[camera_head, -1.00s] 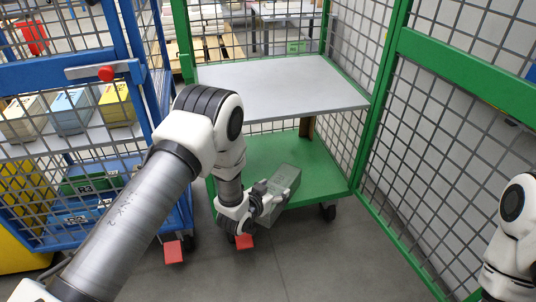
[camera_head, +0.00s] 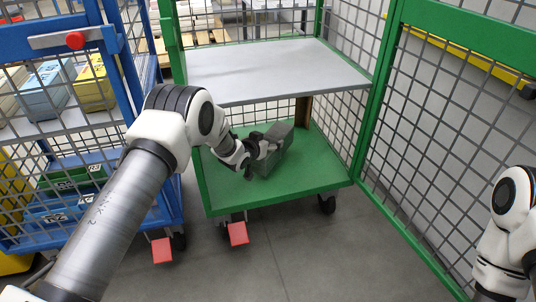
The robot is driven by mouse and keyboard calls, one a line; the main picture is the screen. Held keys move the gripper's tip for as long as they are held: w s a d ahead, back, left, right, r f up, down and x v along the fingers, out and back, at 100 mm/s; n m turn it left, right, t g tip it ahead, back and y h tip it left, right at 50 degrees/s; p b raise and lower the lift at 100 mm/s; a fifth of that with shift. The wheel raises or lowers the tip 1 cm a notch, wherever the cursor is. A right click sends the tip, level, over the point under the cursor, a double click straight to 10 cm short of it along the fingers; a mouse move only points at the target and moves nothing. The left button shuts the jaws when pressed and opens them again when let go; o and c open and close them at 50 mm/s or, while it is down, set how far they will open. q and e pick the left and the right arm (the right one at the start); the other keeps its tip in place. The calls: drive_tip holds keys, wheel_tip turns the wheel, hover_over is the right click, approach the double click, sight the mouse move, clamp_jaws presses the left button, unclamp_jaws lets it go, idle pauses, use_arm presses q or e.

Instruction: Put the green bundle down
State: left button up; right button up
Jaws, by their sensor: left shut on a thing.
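The green bundle (camera_head: 272,150) is a grey-green block. I cannot tell whether the bundle's underside touches the deck. My right arm shows at the right edge, but its gripper is out of view.
A grey shelf (camera_head: 270,72) lies above the deck. The trolley's green mesh door (camera_head: 440,130) stands open at the right. A blue cage trolley (camera_head: 60,55) with several bundles stands at the left. The deck's right part is clear.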

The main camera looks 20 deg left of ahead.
use_arm(q)
drive_tip(key=f+b, duration=0.3)
drive_tip(key=shift+w+f, duration=0.2)
drive_tip(key=shift+r, duration=0.2)
drive_tip(key=shift+f, duration=0.15)
drive_tip(key=o, duration=1.8)
drive_tip(key=shift+s+f, duration=0.1)
